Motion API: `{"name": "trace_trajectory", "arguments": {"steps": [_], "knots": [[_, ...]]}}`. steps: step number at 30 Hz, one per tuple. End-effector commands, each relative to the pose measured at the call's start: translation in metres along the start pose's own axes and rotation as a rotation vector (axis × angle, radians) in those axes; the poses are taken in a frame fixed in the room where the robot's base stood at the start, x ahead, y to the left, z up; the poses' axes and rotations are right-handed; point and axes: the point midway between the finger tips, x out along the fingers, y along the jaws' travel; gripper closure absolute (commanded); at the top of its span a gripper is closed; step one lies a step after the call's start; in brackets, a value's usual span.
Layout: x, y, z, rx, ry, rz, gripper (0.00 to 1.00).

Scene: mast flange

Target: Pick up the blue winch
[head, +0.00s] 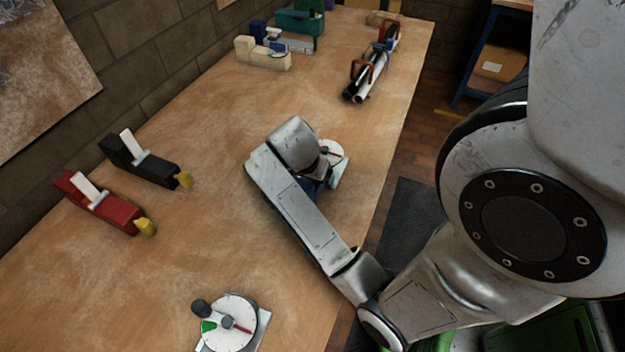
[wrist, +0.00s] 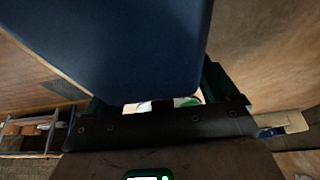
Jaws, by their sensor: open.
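A blue part (head: 311,187), likely the blue winch, shows only partly below the end of my arm in the head view. A large smooth blue body (wrist: 130,45) fills the upper middle of the wrist view, very close to the camera. My gripper (wrist: 155,108) is open, with its dark fingers on either side of that body's lower end. I cannot tell whether they touch it. In the head view my wrist hides most of the gripper and much of the blue part.
A white dial (head: 334,160) stands right beside my gripper; another dial (head: 230,322) is at the front. A red winch-like device (head: 100,205) and a black one (head: 140,163) lie left. Cream (head: 262,54) and teal (head: 300,20) items stand at the back. The table's right edge is near.

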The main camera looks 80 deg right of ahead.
Motion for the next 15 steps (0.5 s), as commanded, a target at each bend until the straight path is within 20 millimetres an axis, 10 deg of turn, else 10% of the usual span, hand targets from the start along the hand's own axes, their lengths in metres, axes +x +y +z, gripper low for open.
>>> {"name": "trace_trajectory", "arguments": {"steps": [15], "knots": [[-0.0004, 0.0001, 0.0002, 0.000, 0.000, 0.000, 0.55]]}}
